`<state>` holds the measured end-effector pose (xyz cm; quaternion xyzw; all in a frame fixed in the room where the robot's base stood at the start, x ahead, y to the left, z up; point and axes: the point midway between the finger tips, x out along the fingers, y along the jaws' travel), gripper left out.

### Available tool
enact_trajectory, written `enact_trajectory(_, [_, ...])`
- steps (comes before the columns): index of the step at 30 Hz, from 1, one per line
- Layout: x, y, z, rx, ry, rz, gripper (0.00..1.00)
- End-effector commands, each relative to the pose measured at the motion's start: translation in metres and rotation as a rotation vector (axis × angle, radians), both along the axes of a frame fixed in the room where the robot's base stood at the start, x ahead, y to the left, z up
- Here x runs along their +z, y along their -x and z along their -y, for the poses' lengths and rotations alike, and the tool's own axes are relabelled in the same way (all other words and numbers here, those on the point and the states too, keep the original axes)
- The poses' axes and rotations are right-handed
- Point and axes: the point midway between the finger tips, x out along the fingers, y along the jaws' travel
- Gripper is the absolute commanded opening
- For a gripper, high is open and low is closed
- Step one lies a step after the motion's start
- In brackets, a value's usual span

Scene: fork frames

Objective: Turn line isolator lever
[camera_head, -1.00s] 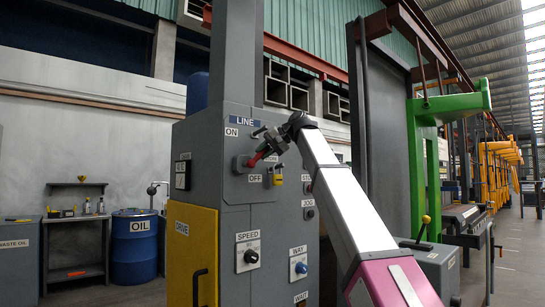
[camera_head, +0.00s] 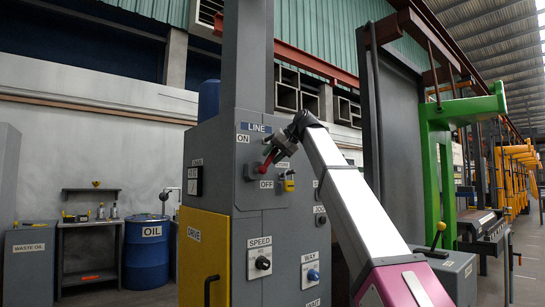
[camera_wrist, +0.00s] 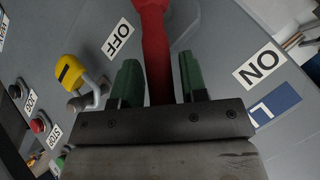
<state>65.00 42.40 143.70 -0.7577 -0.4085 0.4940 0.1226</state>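The line isolator lever (camera_head: 267,160) is red and sits on the grey control column, between the ON label (camera_head: 242,138) and the OFF label (camera_head: 266,184). It rises steeply to the right from its mount. My gripper (camera_head: 275,153) is at the lever's outer end. In the wrist view, the red lever (camera_wrist: 155,45) runs between the two green fingers of my gripper (camera_wrist: 162,80). The finger contact faces are hidden.
A yellow padlock-like part (camera_head: 289,182) hangs right beside the lever; it also shows in the wrist view (camera_wrist: 70,72). Below are the SPEED knob (camera_head: 263,263) and WAY knob (camera_head: 313,275). A green post (camera_head: 433,170) stands to the right. A blue oil drum (camera_head: 147,255) stands left.

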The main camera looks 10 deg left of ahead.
Motion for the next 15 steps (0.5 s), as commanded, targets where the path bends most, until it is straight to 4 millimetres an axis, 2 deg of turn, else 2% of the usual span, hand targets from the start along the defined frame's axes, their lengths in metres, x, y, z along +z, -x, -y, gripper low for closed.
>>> enact_trajectory(10, [0.001, 0.0, 0.001, 0.0, -0.001, 0.0, 0.49])
enact_trajectory(15, [0.013, 0.003, 0.014, -0.002, -0.001, 0.002, 0.49])
